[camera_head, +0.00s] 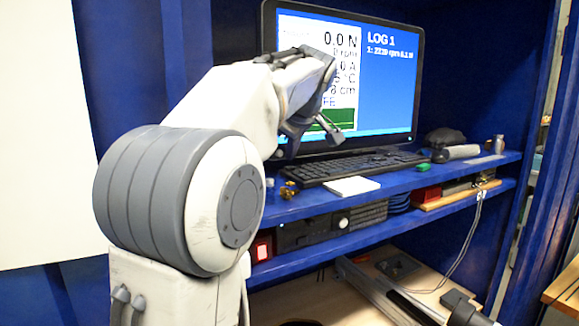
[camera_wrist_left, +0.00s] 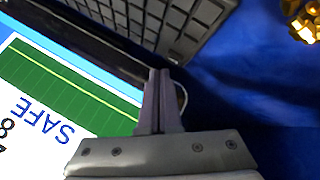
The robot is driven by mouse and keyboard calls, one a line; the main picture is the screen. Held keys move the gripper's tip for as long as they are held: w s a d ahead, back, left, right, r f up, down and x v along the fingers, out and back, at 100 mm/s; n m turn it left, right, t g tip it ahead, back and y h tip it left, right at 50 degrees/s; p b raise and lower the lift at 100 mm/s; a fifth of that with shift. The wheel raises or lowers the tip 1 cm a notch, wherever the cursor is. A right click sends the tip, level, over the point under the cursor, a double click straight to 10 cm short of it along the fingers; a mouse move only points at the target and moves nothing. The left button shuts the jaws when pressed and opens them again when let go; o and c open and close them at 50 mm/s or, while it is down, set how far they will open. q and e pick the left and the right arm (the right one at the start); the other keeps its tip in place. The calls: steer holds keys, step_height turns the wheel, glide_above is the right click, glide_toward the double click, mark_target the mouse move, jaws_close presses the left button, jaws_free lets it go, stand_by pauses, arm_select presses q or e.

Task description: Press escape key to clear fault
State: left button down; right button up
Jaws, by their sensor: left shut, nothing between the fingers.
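A black keyboard (camera_head: 345,168) lies on the blue shelf in front of the monitor (camera_head: 392,75); no single escape key can be made out in the head view. My left gripper (camera_head: 333,137) is in front of the monitor's lower part, above the far left end of the keyboard, and is shut and empty. In the left wrist view the shut fingers (camera_wrist_left: 160,100) point toward the keyboard (camera_wrist_left: 165,22), with the screen (camera_wrist_left: 60,90) showing "SAFE" upside down at the left. A gap seems to remain between fingertips and keys. My right gripper is not in view.
On the blue shelf (camera_head: 300,206) are a white pad (camera_head: 351,186), small brass parts (camera_head: 289,190), a green block (camera_head: 422,167) and a dark mouse-like item (camera_head: 445,137). Brass also shows in the left wrist view (camera_wrist_left: 304,20). A lower shelf holds equipment boxes (camera_head: 310,228).

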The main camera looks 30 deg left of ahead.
arm_select(q)
step_height(320, 180, up, 5)
steer(key=p, duration=0.4)
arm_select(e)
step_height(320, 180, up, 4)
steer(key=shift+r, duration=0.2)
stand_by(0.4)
